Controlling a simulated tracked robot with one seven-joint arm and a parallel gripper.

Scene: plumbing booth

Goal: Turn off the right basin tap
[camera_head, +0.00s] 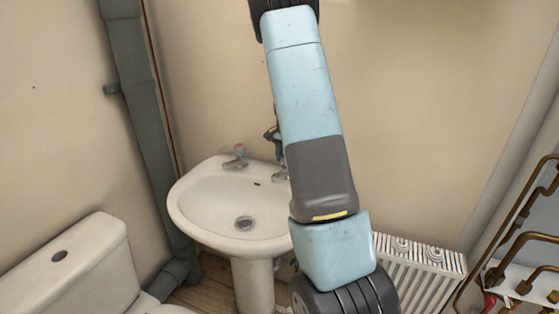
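The white basin (200,212) is in the middle of the head view, against the wall on a pedestal. The left basin tap (236,158) stands on its back rim and has a reddish top. The right basin tap (280,174) is partly hidden behind my arm; its spout shows and its top is mostly covered. A small dark part, which looks like my gripper (271,134), shows at the left edge of my arm just above the right tap. Most of it is hidden, so I cannot tell whether it touches the tap or how its fingers stand.
A toilet with a white cistern (75,266) stands at the lower left. A grey waste pipe (135,75) runs down the wall left of the basin. A white radiator (420,268) is at the right, with copper pipes (522,220) beyond it. The wall above the basin is bare.

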